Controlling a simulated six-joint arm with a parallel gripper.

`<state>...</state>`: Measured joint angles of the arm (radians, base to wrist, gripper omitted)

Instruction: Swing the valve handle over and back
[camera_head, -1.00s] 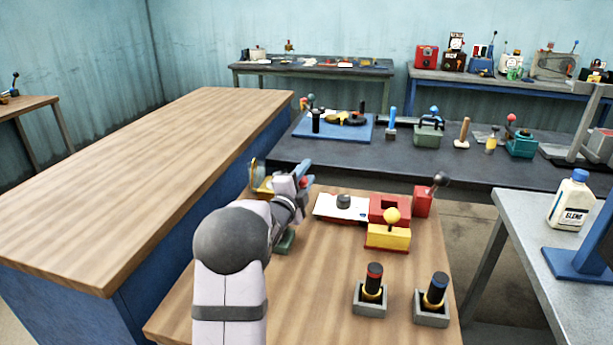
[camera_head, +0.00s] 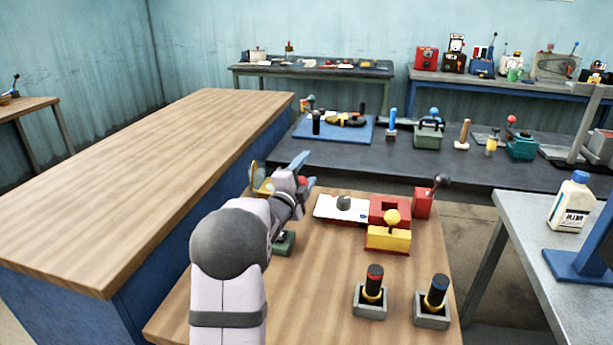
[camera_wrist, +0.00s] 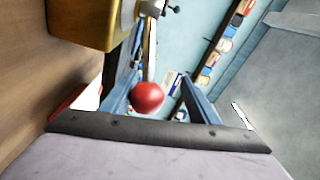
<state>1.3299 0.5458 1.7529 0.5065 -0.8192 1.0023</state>
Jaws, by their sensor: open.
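The valve has a yellow brass body (camera_head: 262,183) near the far left corner of the wooden table, partly hidden behind my arm. In the wrist view its brass body (camera_wrist: 88,22) is at the upper left. A pale metal handle runs from it to a round red knob (camera_wrist: 147,97). My gripper (camera_wrist: 160,98) is open, with one blue finger on each side of the knob. The knob appears closer to the left finger; I cannot tell if they touch. In the head view my gripper (camera_head: 304,171) is beside the valve, partly hiding the knob.
To the right on the same table are a white plate (camera_head: 328,206) with a dark knob, a yellow box with a lever (camera_head: 388,238), and a red box with a lever (camera_head: 422,203). Two grey holders with handles (camera_head: 370,302) (camera_head: 431,313) stand at the front.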

